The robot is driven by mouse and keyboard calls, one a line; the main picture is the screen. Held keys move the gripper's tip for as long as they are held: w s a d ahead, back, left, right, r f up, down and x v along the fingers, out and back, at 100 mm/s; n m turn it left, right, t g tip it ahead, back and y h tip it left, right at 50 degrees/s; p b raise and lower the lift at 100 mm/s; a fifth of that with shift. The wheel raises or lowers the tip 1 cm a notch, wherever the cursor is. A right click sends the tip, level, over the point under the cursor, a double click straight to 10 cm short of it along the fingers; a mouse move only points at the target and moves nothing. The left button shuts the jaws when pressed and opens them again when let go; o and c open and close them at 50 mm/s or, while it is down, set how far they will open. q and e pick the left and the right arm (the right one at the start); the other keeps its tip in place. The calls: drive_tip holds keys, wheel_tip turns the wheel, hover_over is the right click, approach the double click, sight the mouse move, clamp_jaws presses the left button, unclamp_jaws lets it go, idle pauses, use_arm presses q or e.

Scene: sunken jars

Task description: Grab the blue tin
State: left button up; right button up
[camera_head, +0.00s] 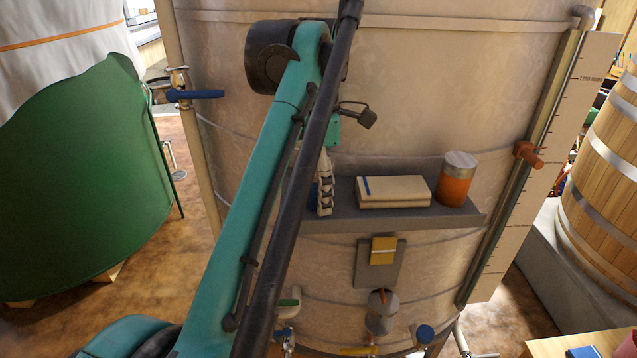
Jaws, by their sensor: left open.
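A narrow dark blue patch (312,195), likely the blue tin, shows at the left end of the grey shelf (400,218). My left arm hides most of it, so its shape and lid cannot be made out. My left gripper (324,192) points down at the shelf's left end, with one pale jointed finger visible just right of the blue patch. The gripper is open. The other finger is hidden behind my arm, and I cannot tell whether the fingers are around the blue thing or touching it. My right gripper is not in view.
A cream box with a blue stripe (393,191) and an orange tin with a grey lid (457,180) stand on the shelf, right of the gripper. The large tank (430,90) rises behind.

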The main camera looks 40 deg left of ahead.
use_arm(q)
drive_tip(key=shift+s, duration=0.25)
drive_tip(key=shift+c, duration=0.6)
drive_tip(key=c, duration=1.2)
